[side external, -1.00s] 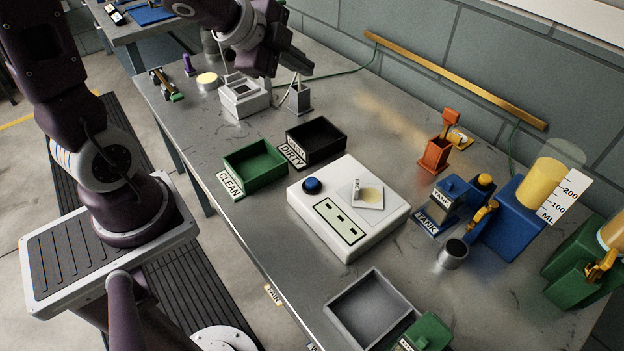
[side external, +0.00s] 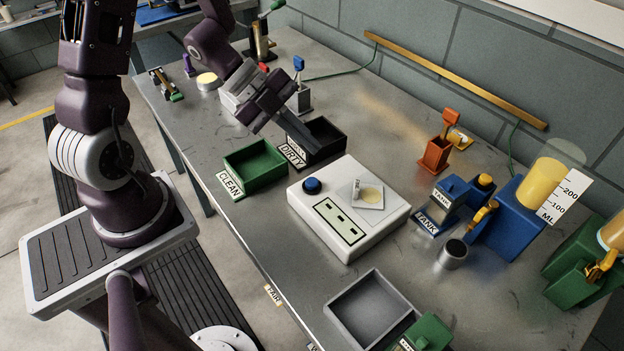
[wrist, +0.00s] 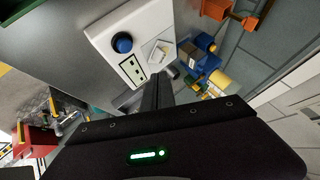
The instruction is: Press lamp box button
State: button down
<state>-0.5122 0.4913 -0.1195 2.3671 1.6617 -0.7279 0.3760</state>
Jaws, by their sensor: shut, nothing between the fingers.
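The lamp box (side external: 350,232) is a low white box in the middle of the table. It has a round blue button (side external: 312,186) near its back left corner, a pale green panel with dark slots, and a small plate with a yellowish disc. In the wrist view the box (wrist: 105,30) lies ahead, with the blue button (wrist: 122,43) left of the fingers and unobstructed. My gripper (side external: 314,147) is shut and empty. It is in the air, tilted, over the area of the black DIRTY tray (side external: 334,151), behind and above the button, apart from it.
The green CLEAN tray (side external: 240,185) stands left of the box. A blue tank (side external: 508,228) and an orange holder (side external: 436,155) stand to the right. A grey tray (side external: 340,312) lies in front. The table between the box and the trays is clear.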

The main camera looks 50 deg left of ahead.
aim_at(307, 180)
notch_tip(307, 180, down, 6)
jog(key=shift+f, duration=0.25)
dwell(2.0)
jog(key=shift+f, duration=0.4)
jog(key=shift+f, duration=0.5)
dwell(0.6)
jog(key=shift+r, duration=0.95)
jog(key=shift+r, duration=2.5)
